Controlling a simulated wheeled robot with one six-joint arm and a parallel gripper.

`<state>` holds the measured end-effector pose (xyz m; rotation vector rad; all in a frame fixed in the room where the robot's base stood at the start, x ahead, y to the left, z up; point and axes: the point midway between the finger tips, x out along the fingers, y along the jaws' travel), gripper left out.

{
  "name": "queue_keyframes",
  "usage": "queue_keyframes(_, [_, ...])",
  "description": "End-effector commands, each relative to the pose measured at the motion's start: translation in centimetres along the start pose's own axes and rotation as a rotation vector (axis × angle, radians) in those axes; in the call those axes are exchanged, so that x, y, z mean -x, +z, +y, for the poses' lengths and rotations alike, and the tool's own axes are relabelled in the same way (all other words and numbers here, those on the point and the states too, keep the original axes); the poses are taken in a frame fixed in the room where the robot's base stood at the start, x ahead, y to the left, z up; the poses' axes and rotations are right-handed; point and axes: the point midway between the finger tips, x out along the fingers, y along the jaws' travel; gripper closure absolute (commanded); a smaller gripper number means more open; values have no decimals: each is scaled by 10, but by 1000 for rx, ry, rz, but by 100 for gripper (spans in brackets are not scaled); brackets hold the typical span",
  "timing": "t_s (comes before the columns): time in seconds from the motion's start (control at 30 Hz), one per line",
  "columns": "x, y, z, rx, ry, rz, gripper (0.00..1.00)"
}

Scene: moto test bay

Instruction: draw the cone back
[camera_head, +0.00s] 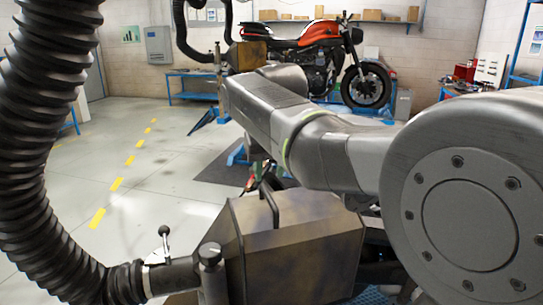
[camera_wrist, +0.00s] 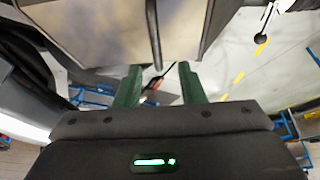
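The cone appears to be the near boxy, tapered metal hood (camera_head: 300,250), joined to a thick black ribbed hose (camera_head: 25,130). It has a dark bar handle (camera_head: 268,203) on its far side. In the wrist view the hood (camera_wrist: 100,28) fills the top, and the handle (camera_wrist: 153,35) points down toward the gap between my green fingers. My gripper (camera_wrist: 160,72) is open, with the fingertips apart on either side of the handle's end. I cannot tell whether the handle lies between the fingers or just beyond them. In the head view my arm hides most of the gripper.
A second hood (camera_head: 248,56) on a hose is farther back, near a red and black motorcycle (camera_head: 325,45) on a stand. A blue workbench (camera_head: 190,85) stands at the back wall. A lever (camera_head: 163,240) sits on the near hose's pipe. Floor with yellow dashes (camera_head: 117,184) is clear at left.

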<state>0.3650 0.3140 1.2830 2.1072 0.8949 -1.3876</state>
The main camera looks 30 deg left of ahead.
Motion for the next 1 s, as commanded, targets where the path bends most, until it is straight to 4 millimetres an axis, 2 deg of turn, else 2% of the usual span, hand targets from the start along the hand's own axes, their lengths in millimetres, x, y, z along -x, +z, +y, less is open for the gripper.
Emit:
queue_keyframes(0.1, [25, 0, 0, 0, -1, 4, 64])
queue_keyframes(0.33, [51, 0, -1, 0, -1, 2, 64])
queue_keyframes(0.53, [56, 0, -1, 0, 0, 0, 64])
queue_keyframes(1.0, [52, 0, -1, 0, 0, -1, 64])
